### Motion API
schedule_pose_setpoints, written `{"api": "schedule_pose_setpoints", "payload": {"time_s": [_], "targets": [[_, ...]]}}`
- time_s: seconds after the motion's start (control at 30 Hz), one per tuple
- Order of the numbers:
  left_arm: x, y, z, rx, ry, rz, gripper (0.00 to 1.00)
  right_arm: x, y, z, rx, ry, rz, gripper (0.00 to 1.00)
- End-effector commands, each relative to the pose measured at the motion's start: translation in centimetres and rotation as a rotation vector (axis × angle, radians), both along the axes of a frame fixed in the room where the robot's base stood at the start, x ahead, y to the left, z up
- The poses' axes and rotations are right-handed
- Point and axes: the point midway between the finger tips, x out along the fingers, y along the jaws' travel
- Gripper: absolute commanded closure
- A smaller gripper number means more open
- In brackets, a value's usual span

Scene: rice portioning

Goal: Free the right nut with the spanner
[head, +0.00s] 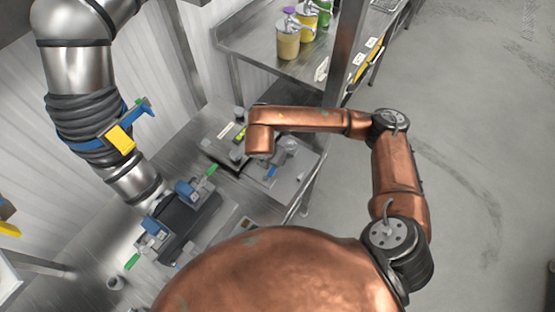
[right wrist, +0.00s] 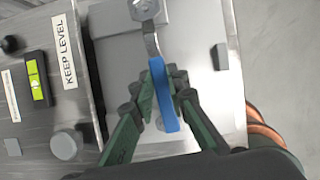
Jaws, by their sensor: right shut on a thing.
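My right gripper (right wrist: 160,100) has dark green fingers shut on the blue handle (right wrist: 164,98) of the spanner. The blue handle also shows in the head view (head: 272,172). The spanner's metal shank runs up to its head (right wrist: 145,9) at the top edge of the right wrist view. My right fingertips are hidden in the head view.
A plate with a "KEEP LEVEL" label (right wrist: 68,53) and a green level vial (right wrist: 37,88) lies left of the spanner. A grey knob (right wrist: 66,145) stands on it. Tubs (head: 287,43) stand on the back table (head: 255,47). The floor at right is clear.

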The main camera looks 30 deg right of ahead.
Motion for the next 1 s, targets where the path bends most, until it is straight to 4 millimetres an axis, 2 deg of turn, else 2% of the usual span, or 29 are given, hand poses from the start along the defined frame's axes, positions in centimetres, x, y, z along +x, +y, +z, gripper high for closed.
{"api": "schedule_pose_setpoints", "payload": {"time_s": [1.0], "targets": [[-0.1,0.0,-0.9,0.0,0.002,0.0,0.6,0.0,0.0,-1.0,0.001,-0.001,0.0,1.0]]}}
